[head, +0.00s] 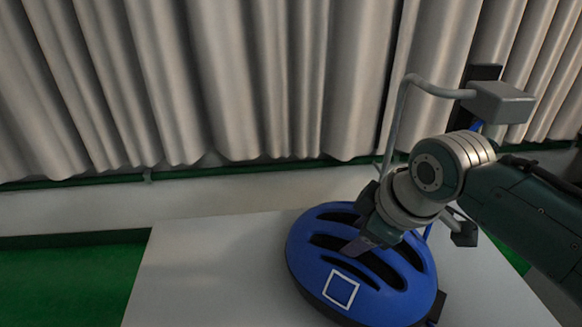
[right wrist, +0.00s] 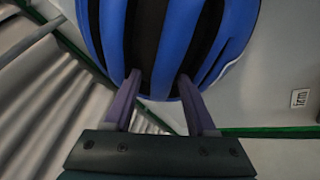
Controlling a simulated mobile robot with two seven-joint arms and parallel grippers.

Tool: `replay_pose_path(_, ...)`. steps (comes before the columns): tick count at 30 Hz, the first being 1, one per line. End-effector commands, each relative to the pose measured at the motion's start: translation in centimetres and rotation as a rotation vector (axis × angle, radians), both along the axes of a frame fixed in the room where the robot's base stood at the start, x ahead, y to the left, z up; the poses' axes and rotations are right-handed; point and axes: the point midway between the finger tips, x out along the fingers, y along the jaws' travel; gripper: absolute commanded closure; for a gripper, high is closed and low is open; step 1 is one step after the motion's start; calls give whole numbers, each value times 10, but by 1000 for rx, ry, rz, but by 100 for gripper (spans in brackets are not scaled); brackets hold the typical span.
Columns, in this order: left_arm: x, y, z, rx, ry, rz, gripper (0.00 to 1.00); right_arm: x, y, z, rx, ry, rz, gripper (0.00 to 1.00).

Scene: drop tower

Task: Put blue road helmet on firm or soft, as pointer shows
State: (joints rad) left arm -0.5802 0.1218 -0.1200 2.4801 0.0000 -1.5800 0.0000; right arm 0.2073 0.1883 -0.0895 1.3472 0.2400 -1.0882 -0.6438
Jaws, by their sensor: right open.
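The blue road helmet (head: 330,262) sits on a pale tabletop (head: 200,275), with dark vents and a white square outline on its near side. It fills the top of the right wrist view (right wrist: 170,40). My right gripper (head: 358,246) is over the helmet's top, its fingers at the vents. In the right wrist view the fingers (right wrist: 158,78) are apart, with a blue rib and dark vent between their tips. I cannot tell whether they touch it. No pointer or soft place is visible. My left gripper is not in view.
Grey pleated curtains (head: 270,80) hang behind the table, above a pale low wall (head: 100,208). Green floor (head: 60,280) shows at the left. The tabletop left of the helmet is clear.

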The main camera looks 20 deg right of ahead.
Motion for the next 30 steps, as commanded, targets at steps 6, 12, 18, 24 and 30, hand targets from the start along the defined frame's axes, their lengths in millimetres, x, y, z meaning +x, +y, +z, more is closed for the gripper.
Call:
replay_pose_path(6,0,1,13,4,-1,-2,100,-7,-1,23,-1,-3,1,40)
replay_pose_path(12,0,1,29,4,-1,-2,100,-25,-3,61,-1,-4,1,40)
replay_pose_path(18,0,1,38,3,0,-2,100,-42,-6,94,-2,-4,1,40)
replay_pose_path(24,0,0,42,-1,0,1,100,-53,-5,109,3,1,-2,40)
replay_pose_path(30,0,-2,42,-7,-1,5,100,-120,23,100,62,73,-137,40)
